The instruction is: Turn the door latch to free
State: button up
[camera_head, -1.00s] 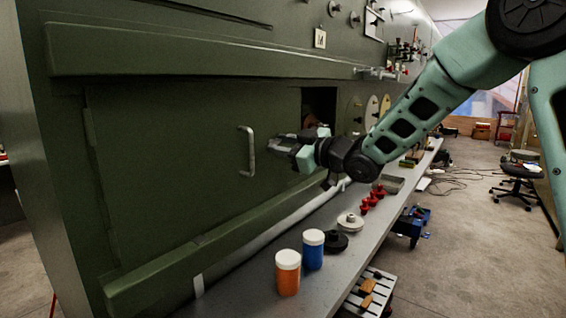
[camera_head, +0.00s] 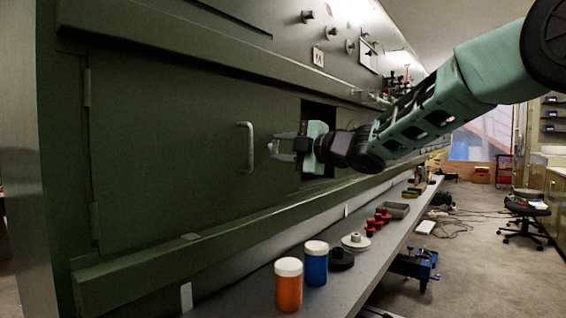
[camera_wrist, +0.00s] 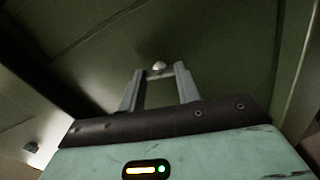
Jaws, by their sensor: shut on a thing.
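The large green door panel (camera_head: 170,150) has a pale upright handle (camera_head: 247,147). Right of the handle, my gripper (camera_head: 275,147) is at the panel, one finger above the other. In the wrist view, the fingers (camera_wrist: 159,74) come close around a small pale knob, the door latch (camera_wrist: 158,66), at their tips. My gripper is shut on this latch. The latch is mostly hidden by the fingers in the head view, and its turn angle cannot be told.
A dark square opening (camera_head: 318,115) lies behind my gripper. Below, a grey shelf (camera_head: 345,278) carries an orange jar (camera_head: 289,288), a blue jar (camera_head: 315,266), a pale disc (camera_head: 355,241) and several red pieces (camera_head: 378,220).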

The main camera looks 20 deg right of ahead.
jog(key=shift+f+n+b, duration=0.1)
jog(key=shift+n+b, duration=0.85)
jog(key=shift+n, duration=0.15)
jog(key=o, duration=1)
jog(key=b+v, duration=0.1)
jog(key=v, duration=1.6)
jog(key=shift+s+d, duration=0.1)
jog(key=shift+s, duration=0.1)
